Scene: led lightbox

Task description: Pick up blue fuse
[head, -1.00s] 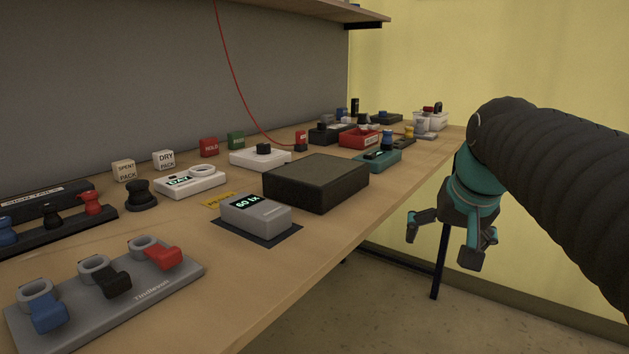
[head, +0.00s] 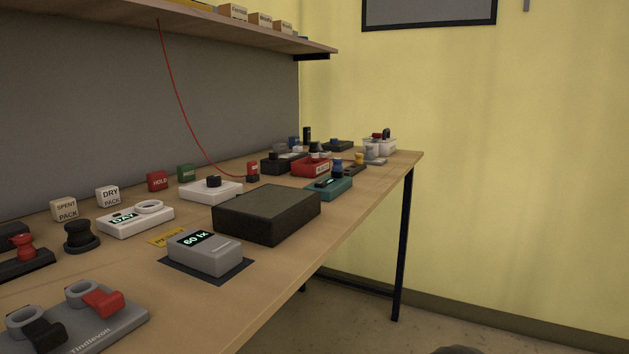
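I cannot make out for certain which thing is the blue fuse. A small blue-topped piece (head: 338,166) stands at the teal box (head: 323,188) on the far half of the bench. Smaller blue pieces show further back, one near the back panel (head: 294,142) and one on a dark box (head: 335,142). All are too small to name. My gripper is not in view; only a dark rounded bit shows at the bottom edge.
Floor right of the bench is open.

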